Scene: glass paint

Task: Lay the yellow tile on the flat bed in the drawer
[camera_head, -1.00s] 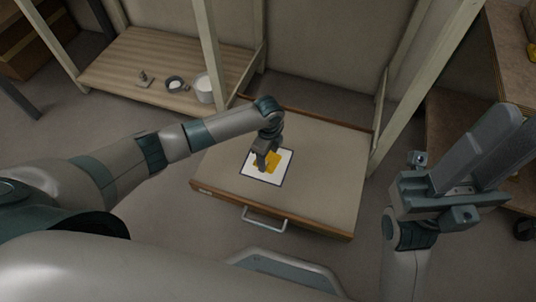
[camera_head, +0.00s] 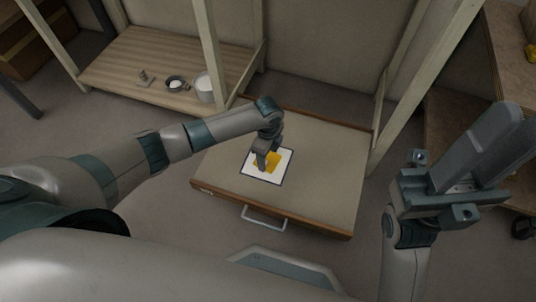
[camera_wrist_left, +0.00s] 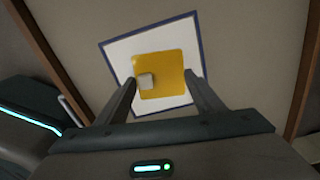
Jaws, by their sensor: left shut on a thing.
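The yellow tile (camera_head: 273,161) is a flat square above or on a white, blue-edged panel (camera_head: 281,174) in the pulled-out drawer (camera_head: 325,190). In the left wrist view the tile (camera_wrist_left: 168,70) sits between the fingertips, within the panel's outline (camera_wrist_left: 120,50), with a small pale knob on its face. My left gripper (camera_head: 264,164) points down and is shut on the tile. Whether the tile touches the panel cannot be told. My right gripper (camera_head: 505,135) is raised at the right, its two fingers apart and empty.
The drawer has a wooden front with a metal handle (camera_head: 264,218). A slatted shelf (camera_head: 125,65) at the upper left holds a white cup (camera_head: 204,88), a small dark-rimmed bowl (camera_head: 176,83) and a small grey item (camera_head: 144,77). Pale posts flank the drawer. The drawer's right side is bare.

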